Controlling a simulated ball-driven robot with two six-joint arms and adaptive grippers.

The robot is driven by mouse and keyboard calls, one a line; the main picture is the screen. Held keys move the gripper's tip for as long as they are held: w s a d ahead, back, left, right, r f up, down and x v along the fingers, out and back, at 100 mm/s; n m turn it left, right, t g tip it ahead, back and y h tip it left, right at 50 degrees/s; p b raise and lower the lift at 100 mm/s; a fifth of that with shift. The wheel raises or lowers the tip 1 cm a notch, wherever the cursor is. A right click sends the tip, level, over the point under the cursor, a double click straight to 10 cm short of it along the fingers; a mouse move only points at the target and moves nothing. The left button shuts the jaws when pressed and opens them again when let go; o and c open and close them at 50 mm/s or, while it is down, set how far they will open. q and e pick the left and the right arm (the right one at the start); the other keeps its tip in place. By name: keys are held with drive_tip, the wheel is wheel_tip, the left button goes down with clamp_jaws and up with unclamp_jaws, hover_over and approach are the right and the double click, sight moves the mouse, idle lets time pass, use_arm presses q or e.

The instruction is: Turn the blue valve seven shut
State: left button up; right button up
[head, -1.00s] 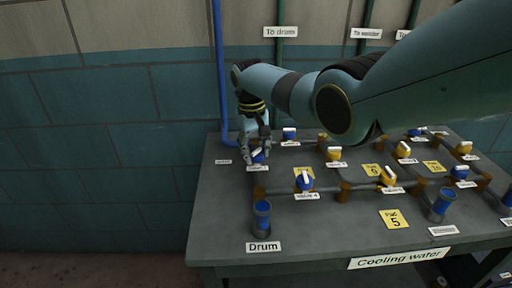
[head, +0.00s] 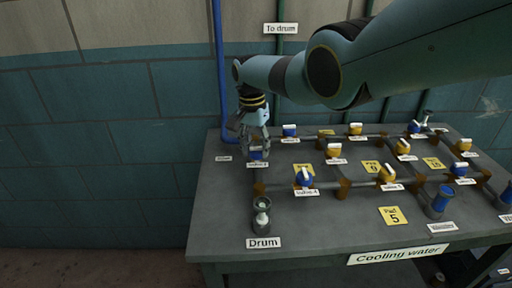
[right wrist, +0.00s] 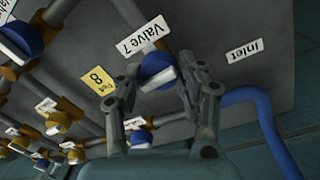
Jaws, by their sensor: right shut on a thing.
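Blue valve seven (head: 257,156) sits at the left end of the bench's pipework, with a white bar handle on top. Its label "Valve 7" (right wrist: 142,34) reads clearly in the right wrist view. There the blue valve (right wrist: 154,66) is between the two fingers, and its white bar seems to lie across the pipe. My right gripper (head: 256,148) comes down from above and is shut on this valve; it also shows in the right wrist view (right wrist: 160,86). The fingers partly hide the valve in the head view. My left gripper is not in view.
Other blue and yellow valves stand close by, including a blue one (head: 304,178) and a yellow one (head: 334,150). The drum sight glass (head: 262,216) looks clear, with something white inside. A blue inlet pipe (head: 218,80) rises behind.

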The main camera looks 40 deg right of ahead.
drive_tip(key=shift+w+r+m, duration=0.1)
drive_tip(key=shift+m, duration=0.3)
drive_tip(key=o, duration=1.1)
drive_tip(key=shift+o, duration=0.2)
wheel_tip(320, 180, up, 12)
drive_tip(key=shift+w+a, duration=0.15)
drive_tip(key=shift+w, duration=0.25)
